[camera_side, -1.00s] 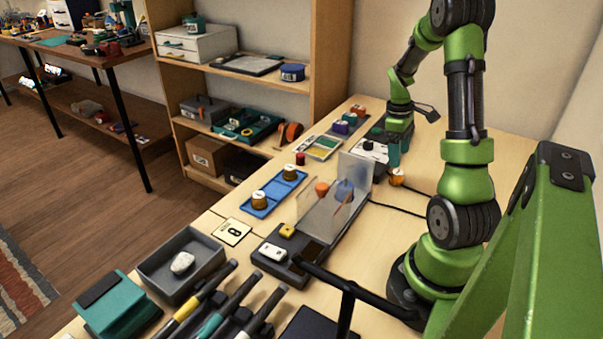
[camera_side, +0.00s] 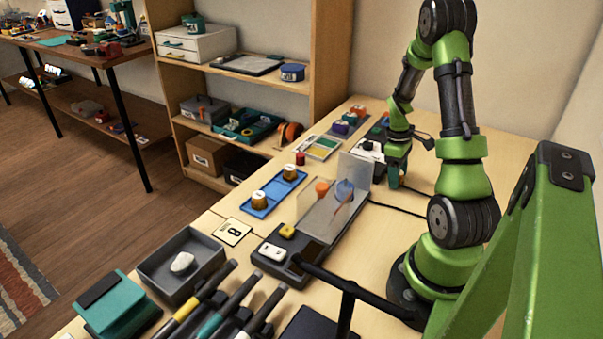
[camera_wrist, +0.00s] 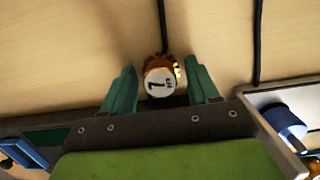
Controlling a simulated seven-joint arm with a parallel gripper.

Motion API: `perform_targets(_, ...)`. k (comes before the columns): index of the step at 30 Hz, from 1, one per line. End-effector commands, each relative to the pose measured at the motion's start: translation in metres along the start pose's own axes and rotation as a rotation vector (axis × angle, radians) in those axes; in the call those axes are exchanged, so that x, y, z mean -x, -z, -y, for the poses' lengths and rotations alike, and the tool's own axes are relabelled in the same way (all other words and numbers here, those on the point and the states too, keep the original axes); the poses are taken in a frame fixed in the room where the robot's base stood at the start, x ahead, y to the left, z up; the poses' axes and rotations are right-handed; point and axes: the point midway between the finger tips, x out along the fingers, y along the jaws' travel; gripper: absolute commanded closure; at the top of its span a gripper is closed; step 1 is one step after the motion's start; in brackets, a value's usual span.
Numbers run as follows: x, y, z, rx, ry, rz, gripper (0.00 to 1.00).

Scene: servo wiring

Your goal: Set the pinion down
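The pinion (camera_wrist: 161,80), a small brass-brown toothed part with a white top marked "1", stands on the wooden table in the wrist view. My gripper (camera_wrist: 161,74) has its two teal fingers on either side of it, with narrow gaps showing, so it looks open around the pinion. In the side view my gripper (camera_side: 396,179) is low at the table, right of the white-topped box, and hides the pinion.
A black cable (camera_side: 399,208) runs along the table near the gripper. A box (camera_side: 370,158) stands close on its left. A clear upright plate (camera_side: 355,170) on a dark fixture is nearer the camera. A blue tray (camera_side: 258,210) holds two brass, white-topped parts.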

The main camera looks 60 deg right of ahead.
Motion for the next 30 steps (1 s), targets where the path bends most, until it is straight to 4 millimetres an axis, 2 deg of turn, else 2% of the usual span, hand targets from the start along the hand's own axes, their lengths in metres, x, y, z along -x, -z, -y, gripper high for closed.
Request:
perform_targets(1,0.000,0.000,0.000,0.000,0.000,0.000,0.48)
perform_targets(9,0.001,0.000,0.000,0.000,-0.001,0.000,0.88)
perform_targets(19,0.006,0.000,-0.001,0.000,-0.002,-0.002,0.88)
perform_targets(26,0.033,-0.004,-0.001,0.001,-0.004,-0.003,0.88)
perform_targets(27,0.039,-0.006,0.001,0.000,-0.002,-0.002,0.88)
perform_targets(30,0.036,-0.017,0.021,0.002,0.002,0.000,0.88)
